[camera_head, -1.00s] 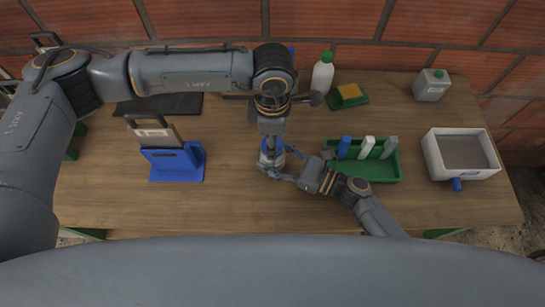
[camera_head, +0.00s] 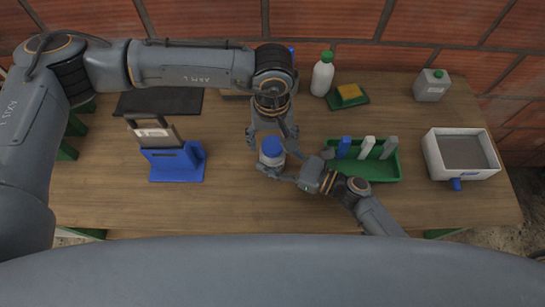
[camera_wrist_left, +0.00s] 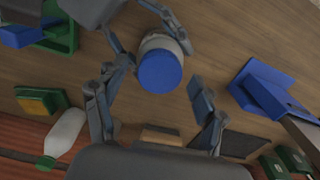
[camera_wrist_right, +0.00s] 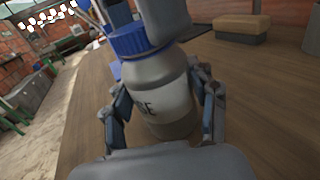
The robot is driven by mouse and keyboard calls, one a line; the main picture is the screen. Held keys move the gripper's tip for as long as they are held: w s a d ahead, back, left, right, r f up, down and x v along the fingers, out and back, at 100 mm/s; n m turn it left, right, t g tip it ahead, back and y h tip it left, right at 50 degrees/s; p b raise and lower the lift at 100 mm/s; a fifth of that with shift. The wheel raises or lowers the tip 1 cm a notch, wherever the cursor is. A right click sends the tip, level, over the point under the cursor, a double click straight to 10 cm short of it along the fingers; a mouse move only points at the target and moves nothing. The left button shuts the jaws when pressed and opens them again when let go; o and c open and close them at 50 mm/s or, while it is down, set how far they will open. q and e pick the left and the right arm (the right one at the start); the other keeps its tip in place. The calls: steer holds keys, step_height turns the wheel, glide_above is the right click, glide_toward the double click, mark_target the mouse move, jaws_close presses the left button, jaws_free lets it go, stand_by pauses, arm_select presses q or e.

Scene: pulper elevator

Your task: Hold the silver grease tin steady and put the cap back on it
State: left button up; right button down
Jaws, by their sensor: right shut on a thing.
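The silver grease tin (camera_wrist_right: 162,88) stands upright on the wooden table, with a pale label. Its blue cap (camera_wrist_left: 160,71) sits on top of it; the cap also shows in the head view (camera_head: 272,147). I cannot tell how tightly it is seated. My right gripper (camera_head: 277,172) is shut around the tin's body from the right, with one finger on each side in the right wrist view (camera_wrist_right: 165,108). My left gripper (camera_wrist_left: 157,100) is above and behind the cap, its fingers spread wide and apart from it.
A blue stand (camera_head: 176,166) is to the left. A white bottle (camera_head: 322,75), a sponge (camera_head: 349,92) and a white bin (camera_head: 431,158) stand farther off. The front middle table is clear.

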arm_select(q)
step_height(320, 180, up, 12)
stand_by(0.7)
arm_select(e)
steer(key=shift+c, duration=1.7)
jaws_free()
steer(key=v, duration=1.2)
